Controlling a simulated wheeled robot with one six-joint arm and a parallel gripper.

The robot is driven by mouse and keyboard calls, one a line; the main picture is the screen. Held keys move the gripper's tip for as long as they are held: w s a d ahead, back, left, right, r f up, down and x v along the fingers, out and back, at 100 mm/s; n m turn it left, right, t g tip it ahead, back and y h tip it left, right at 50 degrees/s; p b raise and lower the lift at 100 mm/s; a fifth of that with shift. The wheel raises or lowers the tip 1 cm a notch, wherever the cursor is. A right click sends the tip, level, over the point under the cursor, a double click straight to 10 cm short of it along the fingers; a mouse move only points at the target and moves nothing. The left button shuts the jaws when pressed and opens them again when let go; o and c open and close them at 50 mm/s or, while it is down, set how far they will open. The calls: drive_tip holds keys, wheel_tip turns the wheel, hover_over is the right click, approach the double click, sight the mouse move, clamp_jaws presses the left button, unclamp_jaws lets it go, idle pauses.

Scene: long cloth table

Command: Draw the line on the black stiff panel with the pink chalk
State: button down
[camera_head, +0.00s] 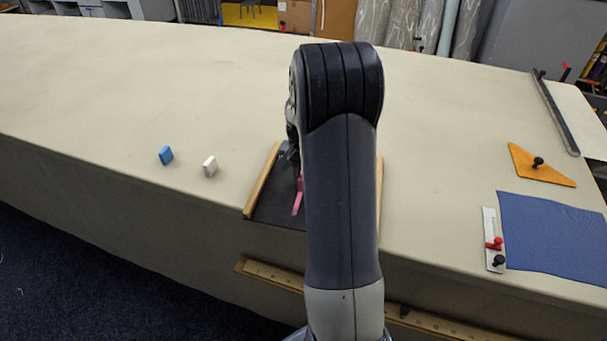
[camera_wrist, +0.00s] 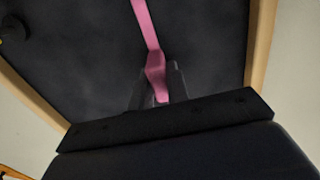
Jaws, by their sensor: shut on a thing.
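The black stiff panel (camera_head: 277,212) lies at the table's near edge between two wooden side strips, partly hidden by my arm. It fills much of the wrist view (camera_wrist: 85,55). My gripper (camera_wrist: 157,88) is shut on the pink chalk (camera_wrist: 156,68), pointing at the panel. A pink line (camera_wrist: 144,18) runs on the panel from the chalk's tip to the top edge of the wrist view. In the head view, a pink streak (camera_head: 297,198) shows beside my arm; I cannot tell line from chalk there. Whether the chalk touches the panel is hard to tell.
To the right are a blue cloth (camera_head: 545,232), a ruler with knobs (camera_head: 490,238), an orange triangle (camera_head: 540,166) and a dark bar (camera_head: 556,113). The far left table is clear.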

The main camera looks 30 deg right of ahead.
sight(298, 200)
drive_tip(key=shift+s+a, duration=0.25)
drive_tip(key=shift+s+a+b, duration=0.3)
drive_tip(key=shift+s+a, duration=0.4)
drive_tip(key=shift+f, duration=0.1)
drive_tip(key=shift+s+a, duration=0.7)
drive_tip(key=shift+a, duration=0.05)
drive_tip(key=shift+s+a, duration=0.7)
